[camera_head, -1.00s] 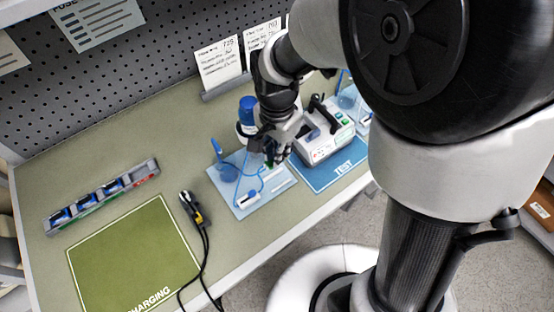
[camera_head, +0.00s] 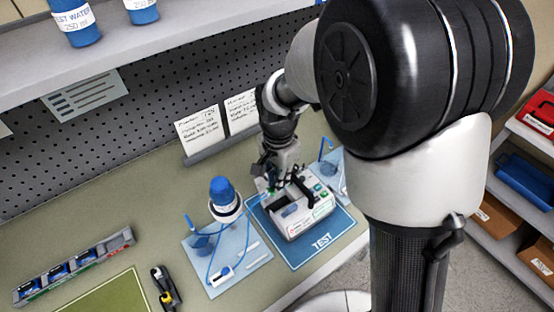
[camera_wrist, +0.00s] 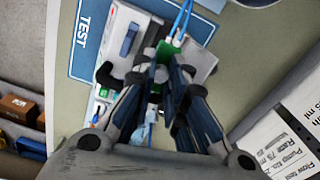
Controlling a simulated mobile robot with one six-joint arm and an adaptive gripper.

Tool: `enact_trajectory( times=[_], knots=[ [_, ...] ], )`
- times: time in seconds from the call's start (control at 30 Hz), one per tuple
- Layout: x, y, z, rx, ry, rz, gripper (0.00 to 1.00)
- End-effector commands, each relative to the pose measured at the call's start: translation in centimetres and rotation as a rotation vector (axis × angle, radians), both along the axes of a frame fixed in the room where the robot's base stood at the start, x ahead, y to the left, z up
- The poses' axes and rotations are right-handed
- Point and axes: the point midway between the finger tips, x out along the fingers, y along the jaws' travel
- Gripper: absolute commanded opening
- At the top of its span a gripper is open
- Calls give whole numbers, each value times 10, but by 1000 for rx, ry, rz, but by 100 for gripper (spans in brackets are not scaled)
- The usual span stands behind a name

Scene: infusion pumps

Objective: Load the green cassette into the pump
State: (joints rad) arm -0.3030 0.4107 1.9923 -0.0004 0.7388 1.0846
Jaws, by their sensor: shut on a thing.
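The white pump (camera_head: 312,216) stands on the blue TEST mat (camera_head: 318,250), with a dark recess (camera_head: 290,210) in its top and a dark lever or handle raised. My gripper (camera_head: 271,184) is at the pump's back left edge, above it. In the wrist view my gripper (camera_wrist: 157,82) is shut on the green cassette (camera_wrist: 168,52), which is partly hidden between the fingers and overlaps the pump (camera_wrist: 135,40). Blue tubing (camera_wrist: 183,18) runs from the cassette. I cannot tell whether the cassette touches the pump.
A light blue tray (camera_head: 236,276) with tubing lies left of the mat. A second tubing set (camera_head: 331,163) lies behind the pump. Note cards (camera_head: 198,131) stand at the back; a battery rack (camera_head: 75,266) is at left.

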Motion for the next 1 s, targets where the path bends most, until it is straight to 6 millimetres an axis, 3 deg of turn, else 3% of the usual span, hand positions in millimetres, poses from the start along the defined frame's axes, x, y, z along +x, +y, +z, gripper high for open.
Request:
enact_trajectory(
  times=[0.37, 1.0],
  knots=[
    [3, 0, -19, 1, -1, -1, 0],
    [3, 0, -76, 0, 0, -1, 0]
  ],
)
